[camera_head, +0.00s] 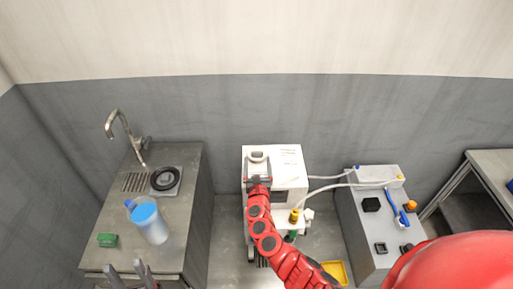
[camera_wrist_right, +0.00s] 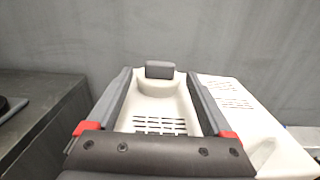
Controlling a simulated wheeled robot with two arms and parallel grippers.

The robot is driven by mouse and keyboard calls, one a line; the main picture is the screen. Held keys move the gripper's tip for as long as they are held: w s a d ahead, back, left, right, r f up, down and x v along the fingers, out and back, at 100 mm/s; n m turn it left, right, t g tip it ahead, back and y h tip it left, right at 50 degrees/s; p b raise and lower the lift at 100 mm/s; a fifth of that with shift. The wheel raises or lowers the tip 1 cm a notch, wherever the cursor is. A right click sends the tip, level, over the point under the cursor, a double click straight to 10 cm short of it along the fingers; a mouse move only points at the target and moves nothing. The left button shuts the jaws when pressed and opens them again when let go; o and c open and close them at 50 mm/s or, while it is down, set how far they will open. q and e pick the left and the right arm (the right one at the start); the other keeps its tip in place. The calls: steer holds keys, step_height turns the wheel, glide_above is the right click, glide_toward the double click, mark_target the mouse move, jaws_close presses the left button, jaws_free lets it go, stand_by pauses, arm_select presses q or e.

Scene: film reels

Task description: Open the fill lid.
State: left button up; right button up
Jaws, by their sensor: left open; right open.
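The white machine (camera_head: 288,165) stands in the middle against the back wall. On its top left is a rounded white part with a dark grey tab, which I take to be the fill lid (camera_head: 258,155). In the right wrist view the fill lid (camera_wrist_right: 158,92) lies between the fingers, with its grey tab at the far end and a slotted grille nearer. My right gripper (camera_head: 258,172) is open over it, one finger on each side. I cannot tell if the fingers touch it. My left gripper (camera_head: 143,272) is open at the bottom left, over the counter's front.
The left counter (camera_head: 190,215) holds a sink with a tap (camera_head: 117,124), a blue-topped jug (camera_head: 148,220) and a green block (camera_head: 107,240). A grey bench (camera_head: 362,235) with small parts stands right of the machine. Hoses (camera_head: 330,187) join them. A yellow tray (camera_head: 336,271) lies low in front.

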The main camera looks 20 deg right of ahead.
mark_target(257, 152)
steer(key=b+x, duration=0.4)
steer(key=x, duration=0.3)
steer(key=shift+w+f, duration=0.1)
steer(key=shift+w+d, duration=0.15)
steer(key=shift+w, duration=0.15)
jaws_close()
